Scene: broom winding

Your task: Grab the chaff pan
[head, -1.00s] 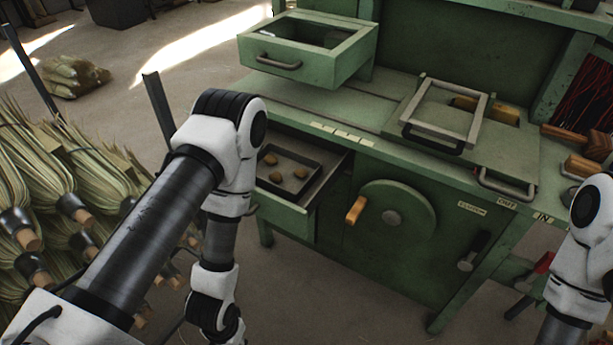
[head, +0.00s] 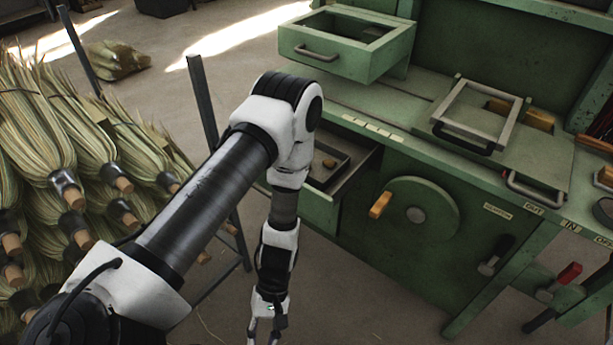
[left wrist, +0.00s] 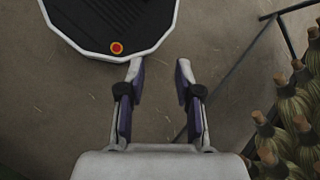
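A shallow dark tray, which looks like the chaff pan (head: 338,169), sits in the open lower drawer (head: 318,209) of the green bench. A brown lump (head: 329,163) shows in it. My left forearm hides the left part of the tray and drawer. My left gripper (head: 266,332) hangs low at the bottom of the head view, in front of the bench and apart from the tray. In the left wrist view the left gripper (left wrist: 160,72) is open, with only bare floor between its fingers. My right gripper is out of view.
A rack of broom heads (head: 75,190) stands at the left, its dark post (head: 203,100) close to my left arm. The green bench (head: 420,270) has a wheel with an orange handle (head: 380,205) and an upper drawer (head: 345,45) pulled out. Floor before the bench is clear.

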